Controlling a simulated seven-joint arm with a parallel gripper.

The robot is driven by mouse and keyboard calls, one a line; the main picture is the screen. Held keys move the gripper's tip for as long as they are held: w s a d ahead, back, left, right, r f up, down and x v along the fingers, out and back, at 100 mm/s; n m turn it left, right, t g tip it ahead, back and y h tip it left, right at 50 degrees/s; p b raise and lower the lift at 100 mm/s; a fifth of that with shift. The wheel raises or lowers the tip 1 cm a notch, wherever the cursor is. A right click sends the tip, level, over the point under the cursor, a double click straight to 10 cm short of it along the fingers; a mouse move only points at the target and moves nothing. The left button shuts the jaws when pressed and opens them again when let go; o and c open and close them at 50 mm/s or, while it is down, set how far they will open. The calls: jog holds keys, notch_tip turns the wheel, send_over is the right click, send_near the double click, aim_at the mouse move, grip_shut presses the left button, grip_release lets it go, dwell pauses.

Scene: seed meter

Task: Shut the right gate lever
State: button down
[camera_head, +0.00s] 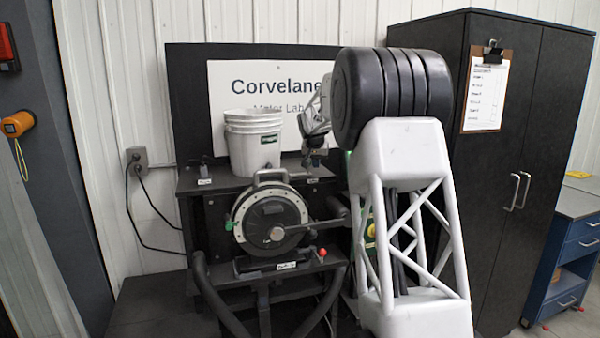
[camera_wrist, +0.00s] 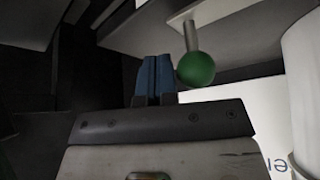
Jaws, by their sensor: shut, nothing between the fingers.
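In the wrist view a green ball knob (camera_wrist: 195,68) sits on a short pale metal rod (camera_wrist: 188,35); it appears to be the right gate lever. My gripper (camera_wrist: 157,62) has its blue fingers shut together and empty, just left of the ball in that view. I cannot tell whether they touch it. In the head view my gripper (camera_head: 314,162) is over the right part of the dark stand's top shelf, right of the white bucket. The lever there is hidden or too small to make out behind my gripper.
The white bucket (camera_head: 253,143) stands on the shelf and shows at the wrist view's right edge (camera_wrist: 308,85). Below is the round seed meter (camera_head: 270,222) with a handle. A red knob (camera_head: 322,252) is lower right. A sign (camera_head: 240,100) stands behind.

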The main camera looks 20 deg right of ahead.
jog(key=shift+a, duration=2.25)
dwell(0.8)
jog(key=shift+d, duration=0.6)
dwell(0.7)
jog(key=shift+r, duration=0.1)
jog(key=shift+r, duration=3.9)
